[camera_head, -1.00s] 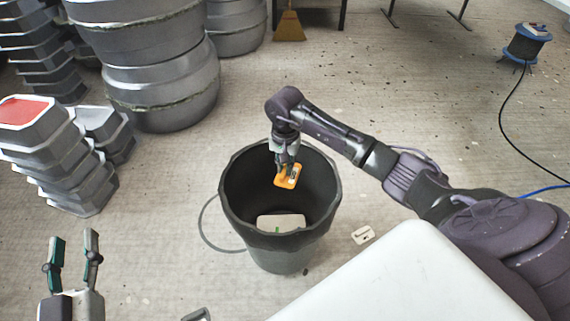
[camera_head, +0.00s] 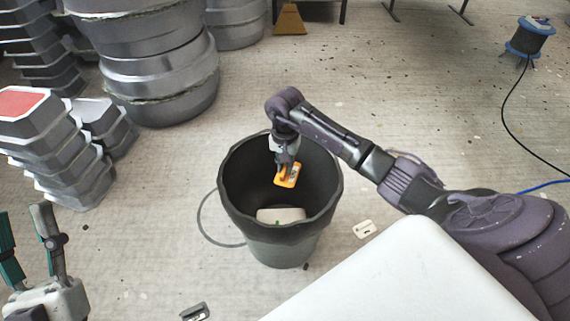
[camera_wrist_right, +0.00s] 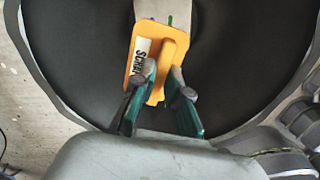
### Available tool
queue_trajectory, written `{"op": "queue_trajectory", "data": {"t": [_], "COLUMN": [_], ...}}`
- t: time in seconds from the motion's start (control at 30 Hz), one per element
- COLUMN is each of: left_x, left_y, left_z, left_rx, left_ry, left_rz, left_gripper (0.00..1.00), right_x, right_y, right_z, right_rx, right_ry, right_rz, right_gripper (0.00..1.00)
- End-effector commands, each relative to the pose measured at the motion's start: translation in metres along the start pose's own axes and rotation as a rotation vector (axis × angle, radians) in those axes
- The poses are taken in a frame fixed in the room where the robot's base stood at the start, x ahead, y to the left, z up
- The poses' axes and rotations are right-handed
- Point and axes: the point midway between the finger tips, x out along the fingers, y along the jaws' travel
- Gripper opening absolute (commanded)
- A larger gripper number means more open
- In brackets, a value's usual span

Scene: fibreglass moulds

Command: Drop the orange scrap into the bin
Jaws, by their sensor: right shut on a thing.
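The orange scrap (camera_head: 287,176) is a small flat piece with a white label; it also shows in the right wrist view (camera_wrist_right: 172,47), where the label has dark letters. My right gripper (camera_head: 285,165) is shut on it and holds it over the mouth of the dark grey bin (camera_head: 270,232), inside the rim as seen from above. The bin stands upright on the floor, and its dark inner wall (camera_wrist_right: 80,60) fills much of the wrist view. A pale piece (camera_head: 281,215) lies in the bin. My left gripper (camera_head: 25,225) is at the lower left, fingers apart and empty.
A white surface (camera_head: 410,275) stands close in front, right of the bin. A pale scrap (camera_head: 364,229) and a dark grey scrap (camera_head: 195,312) lie on the floor. Stacked grey moulds (camera_head: 160,70) stand at the left. A cable reel (camera_head: 530,38) is at the far right.

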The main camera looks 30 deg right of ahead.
Motion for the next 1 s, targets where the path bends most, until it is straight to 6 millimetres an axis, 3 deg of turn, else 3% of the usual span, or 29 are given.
{"op": "queue_trajectory", "data": {"t": [0.13, 0.17, 0.33, 0.73, 1.0], "left_x": [0.0, 0.0, 0.0, 0.0, 0.0], "left_y": [0.0, 0.0, 0.0, 0.0, 0.0], "left_z": [0.0, 0.0, 0.0, 0.001, 0.001], "left_rx": [0.0, 0.0, 0.0, -0.001, 0.0], "left_ry": [0.0, 0.0, -0.001, -0.003, -0.002], "left_rz": [0.0, 0.0, 0.0, 0.0, 0.0], "left_gripper": [0.43, 0.43, 0.43, 0.43, 0.43], "right_x": [0.0, 0.0, 0.0, -0.008, -0.062], "right_y": [0.0, 0.0, 0.0, 0.0, 0.0], "right_z": [0.0, 0.0, 0.0, -0.001, -0.002], "right_rx": [0.0, 0.0, 0.0, 0.001, 0.0], "right_ry": [0.0, 0.0, 0.0, 0.003, 0.006], "right_rz": [0.0, 0.0, 0.0, 0.0, -0.002], "right_gripper": [0.0, 0.15, 0.43, 0.43, 0.43]}}
